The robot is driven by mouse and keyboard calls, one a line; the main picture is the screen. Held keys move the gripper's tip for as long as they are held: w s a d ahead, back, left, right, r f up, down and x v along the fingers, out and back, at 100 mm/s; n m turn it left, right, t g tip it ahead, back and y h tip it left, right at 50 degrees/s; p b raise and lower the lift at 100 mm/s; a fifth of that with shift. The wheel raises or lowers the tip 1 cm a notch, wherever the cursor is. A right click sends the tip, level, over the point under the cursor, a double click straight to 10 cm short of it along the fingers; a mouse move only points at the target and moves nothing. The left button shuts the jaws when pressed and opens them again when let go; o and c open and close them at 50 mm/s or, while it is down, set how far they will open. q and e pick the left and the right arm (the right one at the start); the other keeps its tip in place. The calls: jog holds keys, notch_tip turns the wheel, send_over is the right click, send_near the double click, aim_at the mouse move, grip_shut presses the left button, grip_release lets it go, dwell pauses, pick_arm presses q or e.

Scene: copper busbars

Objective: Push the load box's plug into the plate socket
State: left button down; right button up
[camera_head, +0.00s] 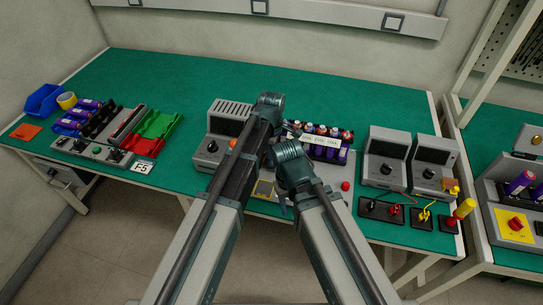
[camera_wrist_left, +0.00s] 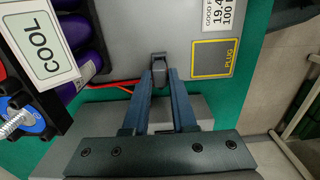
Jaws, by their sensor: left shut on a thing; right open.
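My left gripper (camera_wrist_left: 159,84) is shut on a small dark plug (camera_wrist_left: 158,62) in the left wrist view, above the grey plate (camera_wrist_left: 130,30). A yellow-outlined square marked PLUG (camera_wrist_left: 215,58) lies just right of the plug, apart from it. No socket opening shows clearly. In the head view the left gripper (camera_head: 270,104) is the higher one; its fingers are hard to make out. A grey box with vents and a dial (camera_head: 216,140), perhaps the load box, stands partly behind the left arm. My right gripper (camera_head: 287,160) is open, its fingers mostly hidden.
In the left wrist view a red cable (camera_wrist_left: 95,82) runs left of the plug, and purple cells (camera_wrist_left: 82,30) stand beside a COOL label. In the head view, meters (camera_head: 385,157) stand right and coloured trays (camera_head: 158,128) left. The back of the green bench (camera_head: 200,75) is clear.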

pick_arm(q)
jog(key=shift+f+b, duration=0.65)
jog(key=shift+b, duration=0.1)
pick_arm(e)
jog(key=shift+f, duration=0.7)
pick_arm(q)
jog(key=shift+f+b, duration=0.3)
pick_arm(e)
jog(key=shift+f, duration=0.3)
pick_arm(q)
jog(key=c, duration=0.6)
grip_release()
jog(key=shift+r, duration=0.1)
jog(key=shift+c, duration=0.2)
pick_arm(e)
jog(key=shift+r, duration=0.1)
pick_arm(q)
notch_tip(320, 180, up, 6)
jog(key=p, duration=0.6)
jog(key=shift+r, duration=0.1)
pick_arm(e)
notch_tip(320, 180, up, 6)
